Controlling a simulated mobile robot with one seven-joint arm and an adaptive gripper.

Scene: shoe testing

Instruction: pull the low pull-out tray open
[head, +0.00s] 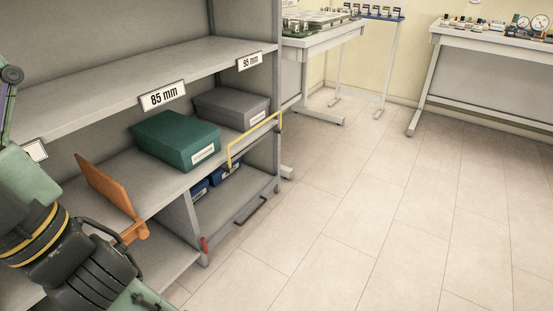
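The low pull-out tray (222,215) is the grey bottom level at the right end of the shelving. A dark bar handle (249,211) runs along its front edge. The tray looks about flush with the shelf front. Blue boxes (199,188) stand at its back, partly hidden under the shelf above. My arm reaches in from the lower left, left of the tray and apart from the handle. My gripper's fingers do not show; the arm runs out of the picture at the bottom.
A yellow rail (255,137) edges the shelf above the tray. A green box (176,140) and a grey box (232,106) stand there. A red piece (204,244) marks the post left of the tray. An orange-brown panel (105,184) stands near my arm. The tiled floor (330,210) in front is clear.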

